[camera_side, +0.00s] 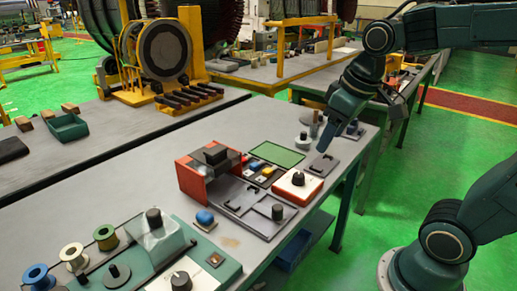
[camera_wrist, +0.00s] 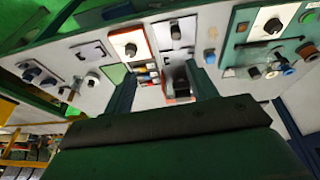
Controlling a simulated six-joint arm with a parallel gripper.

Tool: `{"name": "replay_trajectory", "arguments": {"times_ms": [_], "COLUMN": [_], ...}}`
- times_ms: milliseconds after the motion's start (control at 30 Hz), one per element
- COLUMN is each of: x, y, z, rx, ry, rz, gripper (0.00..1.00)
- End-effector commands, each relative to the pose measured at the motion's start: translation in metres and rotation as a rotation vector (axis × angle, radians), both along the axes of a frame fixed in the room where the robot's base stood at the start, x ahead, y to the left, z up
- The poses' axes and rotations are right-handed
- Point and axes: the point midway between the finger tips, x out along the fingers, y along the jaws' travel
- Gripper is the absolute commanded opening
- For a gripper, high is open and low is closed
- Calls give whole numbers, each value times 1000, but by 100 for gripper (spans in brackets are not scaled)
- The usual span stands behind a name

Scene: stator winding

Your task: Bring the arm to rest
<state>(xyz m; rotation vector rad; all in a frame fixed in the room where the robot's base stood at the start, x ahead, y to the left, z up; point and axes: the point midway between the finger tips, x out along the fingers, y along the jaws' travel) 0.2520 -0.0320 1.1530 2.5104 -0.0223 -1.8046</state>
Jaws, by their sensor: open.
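My gripper (camera_side: 323,140) hangs over the far right end of the grey workbench (camera_side: 120,190) in the side view, with the arm reaching in from the right. In the wrist view the two dark fingers of my gripper (camera_wrist: 163,88) stand wide apart with a gap between them. Nothing is held between them. Below and around it are a grey plate with a dark handle (camera_side: 321,166), a white-topped red box with a black knob (camera_side: 297,184) and a round white fixture (camera_side: 304,144). Exact height above the bench is hard to tell.
A red open-sided fixture (camera_side: 192,183), a green mat (camera_side: 277,155) and a grey plate with a knob (camera_side: 250,208) share the bench. A green machine (camera_side: 137,262) and wire spools (camera_side: 73,255) are at the front left. A stator stand (camera_side: 165,55) stands behind.

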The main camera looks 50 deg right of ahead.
Motion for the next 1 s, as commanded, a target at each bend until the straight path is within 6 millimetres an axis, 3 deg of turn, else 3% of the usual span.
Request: {"name": "replay_trajectory", "arguments": {"times_ms": [200,433,1000], "x": [-37,-65,-74], "y": [18,29,32], "z": [0,-5,-9], "rx": [18,41,50], "ry": [-83,-147,-167], "rz": [-4,-9,-14], "gripper": [57,57,57]}}
